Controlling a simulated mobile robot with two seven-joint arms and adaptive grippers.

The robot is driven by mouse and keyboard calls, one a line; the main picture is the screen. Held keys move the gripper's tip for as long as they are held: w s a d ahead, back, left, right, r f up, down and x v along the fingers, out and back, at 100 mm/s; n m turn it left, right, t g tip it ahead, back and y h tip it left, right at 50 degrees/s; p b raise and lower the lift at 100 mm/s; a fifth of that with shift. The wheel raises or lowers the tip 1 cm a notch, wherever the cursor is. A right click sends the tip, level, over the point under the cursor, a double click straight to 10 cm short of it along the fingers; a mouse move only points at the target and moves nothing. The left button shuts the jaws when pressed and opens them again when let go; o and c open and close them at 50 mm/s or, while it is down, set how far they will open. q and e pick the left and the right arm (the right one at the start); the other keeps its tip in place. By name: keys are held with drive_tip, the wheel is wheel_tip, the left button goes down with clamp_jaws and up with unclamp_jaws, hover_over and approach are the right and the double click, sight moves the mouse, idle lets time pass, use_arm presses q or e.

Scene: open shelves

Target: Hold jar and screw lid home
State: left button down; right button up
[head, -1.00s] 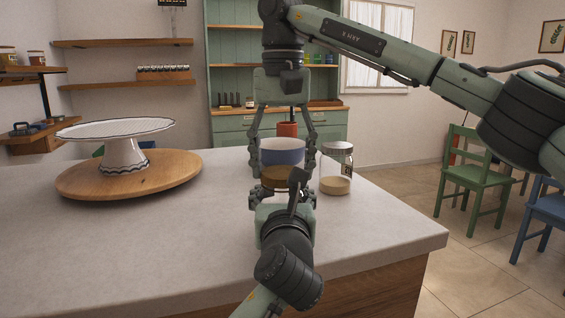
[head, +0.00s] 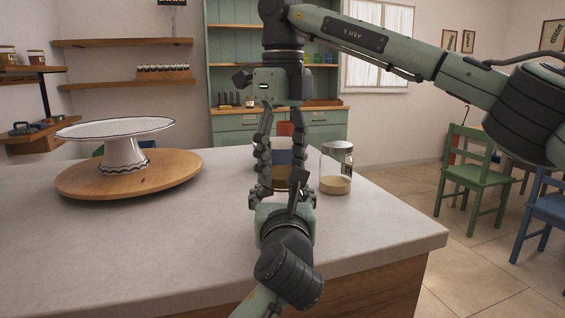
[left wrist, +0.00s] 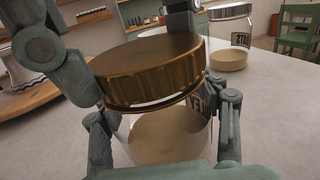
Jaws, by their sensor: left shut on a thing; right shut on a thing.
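The jar (left wrist: 165,138) is clear glass with pale contents and a partly hidden label. My left gripper (head: 281,196) is shut around its body; its fingers show on both sides in the left wrist view. The ribbed gold-brown lid (left wrist: 150,72) is at the jar's mouth, with a thin dark ring visible under its rim. I cannot tell how far it is seated. My right gripper (head: 281,182) comes down from above and is shut on the lid. In the head view the jar and lid are mostly hidden by the fingers.
A second, lidded jar (head: 337,167) stands just right of the grippers. A blue-and-white bowl (head: 283,157) is behind them. A white cake stand (head: 122,134) on a round wooden board (head: 80,186) is at left. The front of the counter (head: 150,250) is clear.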

drive_tip(key=m, duration=1.4)
drive_tip(key=shift+f, duration=0.1)
drive_tip(key=o, duration=1.4)
wheel_tip(320, 180, up, 12)
drive_tip(key=shift+r, duration=0.1)
use_arm(q)
drive_tip(key=shift+c, duration=1.4)
unclamp_jaws()
